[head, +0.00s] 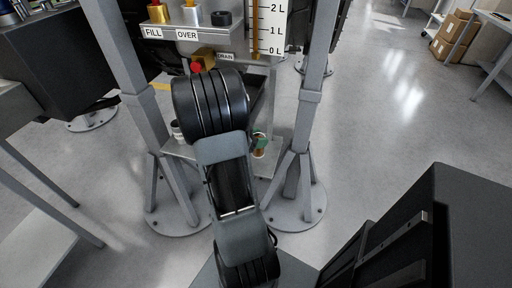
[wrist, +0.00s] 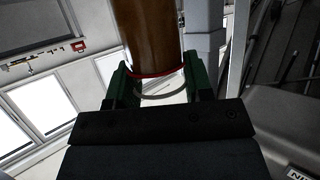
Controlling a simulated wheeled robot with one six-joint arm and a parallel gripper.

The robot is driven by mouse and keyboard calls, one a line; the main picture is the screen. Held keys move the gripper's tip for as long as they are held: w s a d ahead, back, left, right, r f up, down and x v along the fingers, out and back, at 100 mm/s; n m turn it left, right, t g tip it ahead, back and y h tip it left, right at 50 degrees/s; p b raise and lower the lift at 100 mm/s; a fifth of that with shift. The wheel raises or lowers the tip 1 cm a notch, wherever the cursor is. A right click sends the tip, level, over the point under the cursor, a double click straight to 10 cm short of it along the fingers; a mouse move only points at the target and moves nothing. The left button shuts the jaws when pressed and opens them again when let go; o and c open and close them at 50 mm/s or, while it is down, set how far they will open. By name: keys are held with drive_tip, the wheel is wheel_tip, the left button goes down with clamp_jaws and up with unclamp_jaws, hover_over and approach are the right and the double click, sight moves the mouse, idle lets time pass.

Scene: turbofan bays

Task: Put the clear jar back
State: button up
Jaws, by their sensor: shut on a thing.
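The clear jar (wrist: 150,40) looks brown through its wall, with a red band and a pale, see-through ring at one end. In the wrist view it sits between the green fingers of my gripper (wrist: 160,88), which is shut on it. In the head view only a small part of the jar (head: 259,152) shows, with a green fingertip of my gripper (head: 259,142) beside it, by the right end of the low grey shelf (head: 268,165). My arm hides most of the gripper. I cannot tell whether the jar touches the shelf.
Grey stand posts (head: 310,95) rise on both sides of my arm. Above are FILL and OVER labels, a brown gauge column (head: 255,28) and a red-tipped brass valve (head: 201,62). A white-rimmed container (head: 177,131) stands left on the shelf. Open floor (head: 385,110) lies right.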

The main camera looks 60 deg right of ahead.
sight(257, 136)
drive_tip(key=shift+w+d+f+b, duration=0.5)
drive_tip(key=shift+w+d+f, duration=0.5)
drive_tip(key=shift+f, duration=0.75)
drive_tip(key=shift+w+d+f+b, duration=0.55)
drive_tip(key=shift+d+f, duration=0.8)
drive_tip(key=shift+f, duration=0.4)
drive_tip(key=shift+w+d+f+b, duration=0.5)
drive_tip(key=shift+w+d+f, duration=0.5)
drive_tip(key=shift+f, duration=0.75)
drive_tip(key=shift+s+d+f, duration=0.1)
drive_tip(key=shift+s+f, duration=0.05)
drive_tip(key=shift+s, duration=0.05)
drive_tip(key=o, duration=1.1)
drive_tip(key=shift+c, duration=0.2)
